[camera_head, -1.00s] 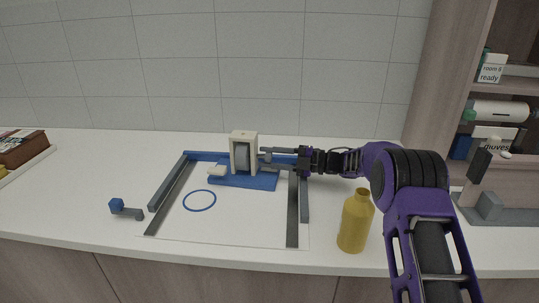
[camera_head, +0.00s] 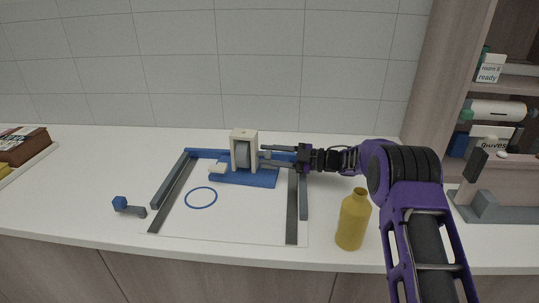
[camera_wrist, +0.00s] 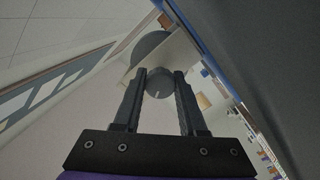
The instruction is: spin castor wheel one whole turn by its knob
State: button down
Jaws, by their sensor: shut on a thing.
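The grey castor wheel (camera_head: 242,155) stands upright in a cream fork-like housing (camera_head: 244,135) on a blue base plate (camera_head: 250,179). My gripper (camera_head: 263,156) reaches in from the right, its two fingers at the wheel's right side. In the wrist view, the round grey knob (camera_wrist: 159,83) sits between the fingertips of my gripper (camera_wrist: 160,78), in front of the larger grey disc of the wheel (camera_wrist: 151,45). The fingers are shut on the knob. In the head view, the knob is too small to make out.
A blue ring (camera_head: 201,198) lies on the white sheet, framed by grey rails (camera_head: 292,215). A small blue-and-grey part (camera_head: 128,207) lies at left. A grey stand (camera_head: 491,207) is at far right. A tiled wall closes the back.

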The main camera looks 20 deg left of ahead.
jog(key=shift+c, duration=2.3)
grip_release()
jog(key=shift+d, duration=0.2)
jog(key=d, duration=0.5)
jog(key=w+d, duration=0.1)
jog(key=d, duration=0.5)
jog(key=w+d, duration=0.1)
jog(key=d, duration=0.5)
jog(key=shift+w, duration=0.2)
